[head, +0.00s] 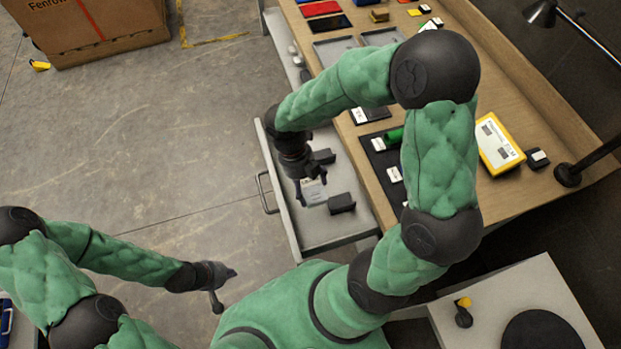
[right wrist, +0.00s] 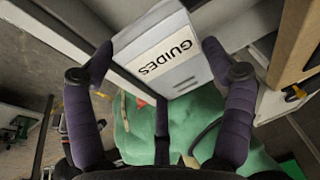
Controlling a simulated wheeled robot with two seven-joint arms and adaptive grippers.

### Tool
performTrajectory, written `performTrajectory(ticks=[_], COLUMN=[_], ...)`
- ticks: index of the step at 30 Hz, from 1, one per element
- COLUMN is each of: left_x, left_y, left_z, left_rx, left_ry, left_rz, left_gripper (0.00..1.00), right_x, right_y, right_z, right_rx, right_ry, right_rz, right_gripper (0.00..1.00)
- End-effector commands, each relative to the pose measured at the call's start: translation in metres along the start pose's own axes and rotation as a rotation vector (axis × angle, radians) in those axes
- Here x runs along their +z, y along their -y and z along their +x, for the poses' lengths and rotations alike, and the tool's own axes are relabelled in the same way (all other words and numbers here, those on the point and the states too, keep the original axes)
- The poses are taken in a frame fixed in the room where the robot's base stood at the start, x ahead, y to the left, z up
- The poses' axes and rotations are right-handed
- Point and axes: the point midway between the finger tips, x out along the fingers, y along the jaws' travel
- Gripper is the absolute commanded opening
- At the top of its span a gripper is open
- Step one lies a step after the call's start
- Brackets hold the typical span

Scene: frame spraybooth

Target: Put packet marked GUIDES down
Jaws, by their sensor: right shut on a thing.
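The packet marked GUIDES (right wrist: 168,55) is a pale grey box with a white label, and it fills the middle of the right wrist view. In the head view the packet (head: 314,192) shows small and pale at my right gripper (head: 311,184). My right gripper is shut on it, with a dark finger (right wrist: 240,72) at either side. The gripper points down over the open grey drawer (head: 282,214). I cannot tell whether the packet touches the drawer floor. My left gripper (head: 226,286) is empty, fingers apart, over the floor at lower left.
Dark blocks (head: 341,203) are in the drawer near the gripper. The wooden bench (head: 375,185) stands right of it, with a yellow-framed case (head: 497,143), a dark tray (head: 378,160) and a lamp base (head: 568,175). A cardboard box (head: 95,30) stands far left. The floor between is clear.

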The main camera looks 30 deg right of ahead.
Motion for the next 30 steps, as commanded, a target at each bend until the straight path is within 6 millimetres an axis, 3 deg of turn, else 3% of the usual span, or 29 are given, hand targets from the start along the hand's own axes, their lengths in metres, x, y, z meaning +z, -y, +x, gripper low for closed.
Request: performTrajectory(ticks=[4, 12, 20, 30], left_x=[0.0, -0.001, -0.001, -0.002], left_y=[0.005, 0.011, 0.013, 0.021], left_z=[0.014, 0.032, 0.037, 0.06], left_rx=[0.0, 0.0, 0.0, 0.0], left_ry=[0.0, 0.0, 0.0, 0.0], left_rz=[0.0, 0.0, 0.0, 0.0], left_gripper=[0.0, 0.0, 0.0, 0.0], right_x=[0.036, 0.075, 0.088, 0.102], right_y=[0.007, 0.011, 0.012, 0.008], right_z=[0.011, 0.043, 0.051, 0.085], right_rx=[0.001, 0.0, 0.001, 0.002], right_ry=[0.0, -0.001, -0.001, 0.001], right_rz=[0.005, 0.003, 0.003, 0.003], right_gripper=[0.49, 0.49, 0.49, 0.49])
